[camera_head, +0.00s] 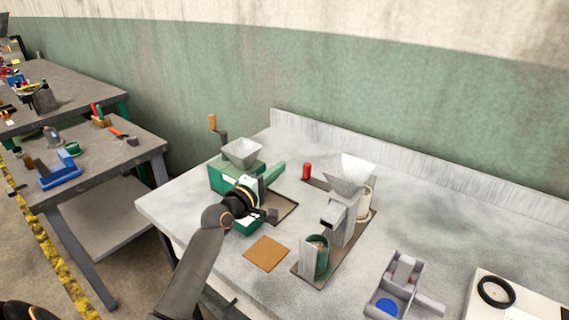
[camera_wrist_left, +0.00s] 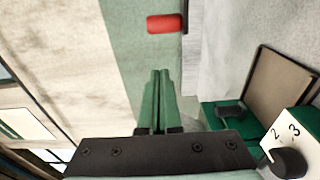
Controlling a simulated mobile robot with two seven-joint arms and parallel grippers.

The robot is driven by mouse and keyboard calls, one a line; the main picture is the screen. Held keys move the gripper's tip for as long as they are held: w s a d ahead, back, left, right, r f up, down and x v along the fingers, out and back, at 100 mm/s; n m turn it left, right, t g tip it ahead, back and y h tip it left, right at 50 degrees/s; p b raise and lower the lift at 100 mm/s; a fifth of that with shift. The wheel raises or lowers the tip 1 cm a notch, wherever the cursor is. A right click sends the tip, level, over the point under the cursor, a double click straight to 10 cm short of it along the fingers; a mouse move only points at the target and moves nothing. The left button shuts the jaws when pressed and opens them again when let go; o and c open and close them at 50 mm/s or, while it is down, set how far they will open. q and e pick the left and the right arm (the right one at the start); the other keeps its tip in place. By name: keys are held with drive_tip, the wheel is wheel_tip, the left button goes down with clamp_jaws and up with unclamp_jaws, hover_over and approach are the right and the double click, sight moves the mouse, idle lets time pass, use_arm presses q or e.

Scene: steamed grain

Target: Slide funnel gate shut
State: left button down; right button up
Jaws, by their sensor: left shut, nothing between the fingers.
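A pale metal funnel (camera_head: 350,172) sits on top of a grey machine right of centre. A smaller pale funnel (camera_head: 242,152) tops a green machine (camera_head: 222,178) at the left. I cannot make out a funnel gate for certain. A red upright piece (camera_head: 306,171) stands left of the larger funnel; a red cylinder (camera_wrist_left: 165,23) also shows in the left wrist view. My left gripper (camera_head: 277,170) is between the two machines, its green fingers (camera_wrist_left: 157,90) shut and empty, apart from the red piece. It hides part of the green machine. My right gripper is not in view.
A green cup (camera_head: 318,262) stands before the grey machine. A brown square (camera_head: 266,253), a grey box with a blue disc (camera_head: 398,290) and a white panel with a black ring (camera_head: 497,291) lie nearer the front. A dial panel (camera_wrist_left: 286,148) is close to my left gripper.

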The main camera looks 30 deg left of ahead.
use_arm(q)
drive_tip(key=shift+s, duration=2.75)
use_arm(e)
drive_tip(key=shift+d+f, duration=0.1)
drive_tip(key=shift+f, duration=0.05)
